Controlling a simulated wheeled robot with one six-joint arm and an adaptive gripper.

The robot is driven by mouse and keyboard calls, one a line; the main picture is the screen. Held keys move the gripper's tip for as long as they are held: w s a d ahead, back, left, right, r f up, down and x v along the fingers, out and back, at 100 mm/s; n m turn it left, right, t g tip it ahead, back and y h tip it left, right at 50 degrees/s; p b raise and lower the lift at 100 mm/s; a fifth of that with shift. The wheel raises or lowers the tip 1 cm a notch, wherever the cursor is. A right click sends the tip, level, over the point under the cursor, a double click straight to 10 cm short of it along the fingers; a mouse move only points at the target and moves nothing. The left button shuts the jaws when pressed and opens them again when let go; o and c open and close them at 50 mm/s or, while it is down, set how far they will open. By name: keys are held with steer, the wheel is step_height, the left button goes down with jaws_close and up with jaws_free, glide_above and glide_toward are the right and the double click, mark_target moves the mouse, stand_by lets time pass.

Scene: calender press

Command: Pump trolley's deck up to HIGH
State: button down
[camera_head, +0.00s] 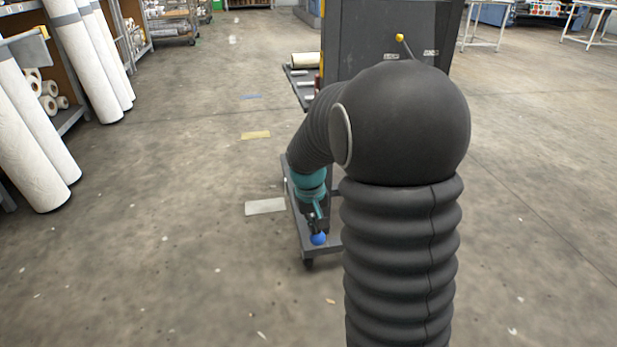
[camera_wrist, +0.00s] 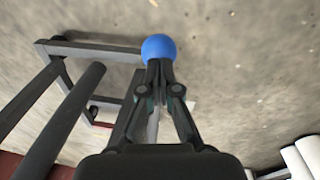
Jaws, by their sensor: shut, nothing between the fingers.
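A blue ball knob (camera_head: 318,239) shows low beside the trolley's grey base frame (camera_head: 303,240), which has a dark caster at its near corner. The knob is also in the wrist view (camera_wrist: 159,48), directly at my fingertips. My gripper (camera_head: 314,218) points down at the knob, with its fingers shut and empty. In the wrist view its fingertips (camera_wrist: 158,68) meet the knob's edge; I cannot tell whether they touch. The frame's bars (camera_wrist: 95,50) and a dark round bar (camera_wrist: 65,115) lie to the left there. My arm hides much of the trolley, and I cannot tell the deck's height.
A tall dark cabinet (camera_head: 360,45) with a yellow-knobbed lever (camera_head: 399,38) and small labels stands behind my arm. White rolls (camera_head: 85,60) lean against shelving at the left. Floor markings, including a pale patch (camera_head: 265,206), lie left of the trolley. The floor there is open.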

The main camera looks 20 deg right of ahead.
steer(key=shift+a+f+b, duration=0.1)
steer(key=shift+f+b, duration=0.25)
steer(key=shift+f, duration=0.75)
steer(key=shift+s+f, duration=0.1)
step_height(320, 180, up, 14)
steer(key=s+a+p, duration=0.2)
steer(key=p, duration=0.3)
steer(key=shift+s+f, duration=0.15)
steer(key=shift+a, duration=0.1)
steer(key=w+d+r+m+g+y+p, duration=0.2)
steer(key=w+d+r+p, duration=0.3)
steer(key=w+r, duration=0.6)
step_height(320, 180, up, 4)
steer(key=shift+w+d+f+m+g+y, duration=0.15)
steer(key=shift+d+m+g+y, duration=0.35)
steer(key=shift+d, duration=0.7)
steer(key=shift+f, duration=0.1)
